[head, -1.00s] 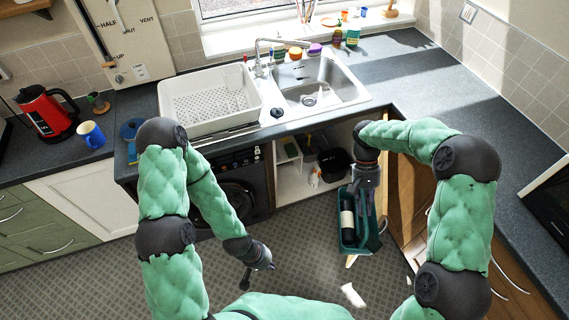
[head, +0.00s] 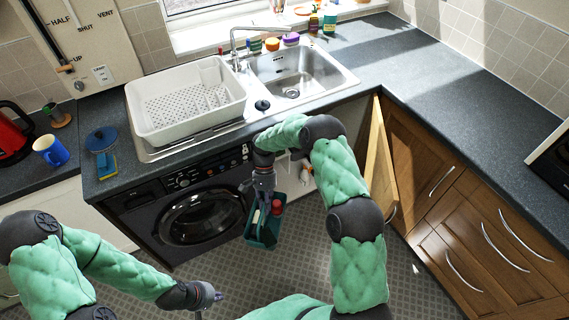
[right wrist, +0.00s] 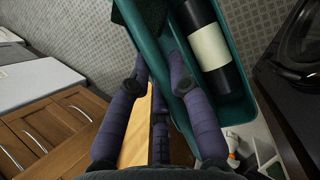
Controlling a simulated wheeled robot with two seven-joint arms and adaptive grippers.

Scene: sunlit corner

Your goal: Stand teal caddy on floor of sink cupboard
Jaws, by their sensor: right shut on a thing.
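The teal caddy (head: 258,238) hangs from my right gripper (head: 264,190), in front of the washing machine's right edge and the sink cupboard. It holds a dark bottle with a cream label (right wrist: 208,48) and a red-topped item (head: 276,207). In the right wrist view the caddy (right wrist: 240,75) fills the upper middle, with my right gripper's fingers (right wrist: 155,85) at its edge. The sink cupboard (head: 308,180) is open, mostly hidden behind my right arm; a white bottle (right wrist: 232,143) shows inside. My left gripper (head: 208,300) is low at left, away from the caddy; its jaws are unclear.
The open wooden cupboard door (head: 379,160) stands out right of the opening. The black washing machine (head: 198,215) is to its left. The worktop with sink (head: 300,75) and white dish rack (head: 188,105) is above. Patterned floor (head: 400,275) is clear at the right.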

